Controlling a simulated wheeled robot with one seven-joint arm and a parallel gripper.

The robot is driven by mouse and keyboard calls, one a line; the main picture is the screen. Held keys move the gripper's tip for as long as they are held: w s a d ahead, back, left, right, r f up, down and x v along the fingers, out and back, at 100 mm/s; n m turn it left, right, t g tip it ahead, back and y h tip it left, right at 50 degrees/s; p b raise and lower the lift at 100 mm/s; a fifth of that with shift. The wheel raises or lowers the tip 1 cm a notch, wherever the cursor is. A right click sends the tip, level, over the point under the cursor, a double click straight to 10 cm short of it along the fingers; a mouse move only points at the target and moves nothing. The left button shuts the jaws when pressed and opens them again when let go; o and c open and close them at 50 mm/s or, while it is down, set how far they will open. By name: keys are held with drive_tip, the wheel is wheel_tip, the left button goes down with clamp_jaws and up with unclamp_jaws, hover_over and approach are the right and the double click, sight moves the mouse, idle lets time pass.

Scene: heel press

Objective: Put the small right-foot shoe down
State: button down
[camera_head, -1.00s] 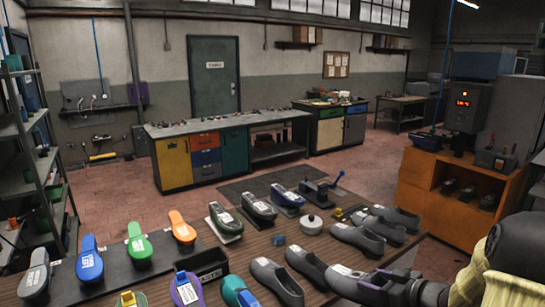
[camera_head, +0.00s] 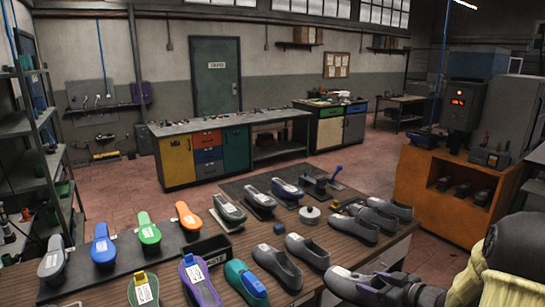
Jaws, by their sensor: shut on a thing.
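My gripper (camera_head: 392,284) is at the lower right, shut on a dark grey shoe (camera_head: 352,285) with a pale label inside. The held shoe lies level, toe to the right, and shows by the bench's front right edge; its height above the bench is unclear. The gripper hides its toe end. Two similar shoes, one nearer (camera_head: 278,268) and one farther (camera_head: 308,250), stand on the brown bench (camera_head: 345,258) to its left. Several more grey shoes (camera_head: 353,228) stand in a group at the bench's far right. I cannot tell foot side or size by sight.
Coloured lasts, including a blue one (camera_head: 103,243) and a teal one (camera_head: 245,282), fill the left of the bench. Bare wood shows between the shoe groups.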

drive_tip(key=shift+w+a+f, duration=0.4)
drive_tip(key=shift+a+f, duration=0.1)
drive_tip(key=shift+f, duration=0.2)
drive_tip(key=shift+f+m+h, duration=0.3)
drive_tip(key=a+f+m+t+h+b, duration=0.1)
drive_tip(key=a+f, duration=0.4)
drive_tip(key=f, duration=0.7)
drive_tip(key=s+a+f+m+t+h+b, duration=0.1)
drive_tip(key=a+f+m+h+b, duration=0.3)
drive_tip(key=f, duration=0.9)
drive_tip(key=shift+a+f+m+h, duration=0.3)
drive_tip(key=shift+a+m+h, duration=0.4)
drive_tip(key=shift+h, duration=0.3)
drive_tip(key=shift+s, duration=0.1)
